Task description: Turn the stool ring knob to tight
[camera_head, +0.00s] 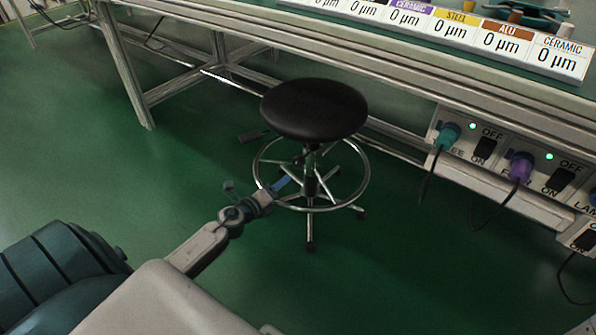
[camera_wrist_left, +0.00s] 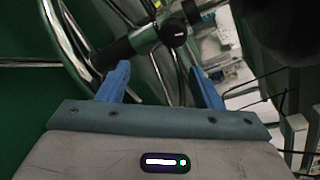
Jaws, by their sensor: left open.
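The stool has a round black seat (camera_head: 314,108) and a chrome foot ring (camera_head: 368,172) around its column, standing on the green floor. In the left wrist view, a round black knob (camera_wrist_left: 174,34) with a light mark sits on a silver collar of the dark column, just beyond my fingers. My left gripper (camera_head: 282,183) is at the front left of the ring, low beside the stool. Its blue fingers (camera_wrist_left: 161,82) are apart with nothing between them, and the knob is ahead of them, apart from them. I cannot make out the knob in the head view. My right gripper is out of view.
A black lever (camera_head: 254,136) sticks out left under the seat. A workbench (camera_head: 395,75) runs behind the stool, carrying a row of labelled displays. A switch panel (camera_head: 500,172) with plugs and hanging cables is at the right. The floor at left is clear.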

